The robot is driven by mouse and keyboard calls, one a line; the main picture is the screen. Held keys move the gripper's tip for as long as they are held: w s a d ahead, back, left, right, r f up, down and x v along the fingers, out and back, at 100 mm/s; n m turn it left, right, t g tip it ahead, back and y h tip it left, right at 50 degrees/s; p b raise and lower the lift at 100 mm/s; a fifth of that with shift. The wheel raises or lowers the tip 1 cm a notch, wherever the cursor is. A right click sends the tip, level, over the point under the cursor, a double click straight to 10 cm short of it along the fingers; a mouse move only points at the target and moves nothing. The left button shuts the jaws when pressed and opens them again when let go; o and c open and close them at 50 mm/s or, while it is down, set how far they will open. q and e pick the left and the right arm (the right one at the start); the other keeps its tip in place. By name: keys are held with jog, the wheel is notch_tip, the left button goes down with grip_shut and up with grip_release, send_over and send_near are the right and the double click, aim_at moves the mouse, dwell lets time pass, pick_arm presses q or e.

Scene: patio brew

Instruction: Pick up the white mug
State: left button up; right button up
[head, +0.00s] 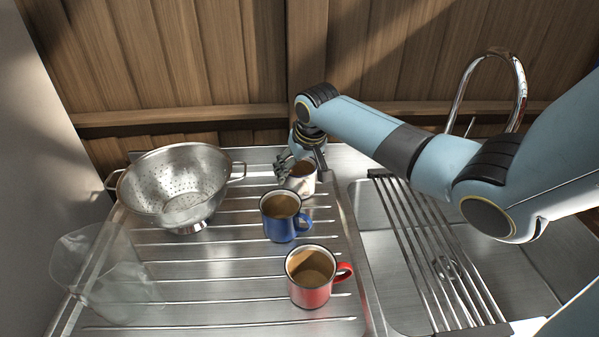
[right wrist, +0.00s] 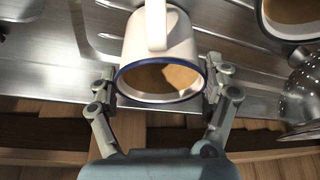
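The white mug (head: 301,181) stands at the back of the ribbed drainboard, holding brown liquid. My right gripper (head: 300,163) is at it from behind and above, partly covering it. In the right wrist view the white mug (right wrist: 160,50) shows its dark blue rim, brown contents and handle. The right gripper's fingers (right wrist: 160,84) lie on either side of the mug, very close to its wall. I cannot tell whether both pads press on it. My left gripper is out of view.
A blue mug (head: 281,223) stands just in front of the white mug, and a red mug (head: 308,283) is nearer. A metal colander (head: 177,181) and a clear glass container (head: 97,268) are at left. A sink with a rack (head: 428,250) and tap (head: 519,85) is at right.

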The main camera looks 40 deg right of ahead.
jog(key=c, duration=0.6)
jog(key=shift+c, duration=0.2)
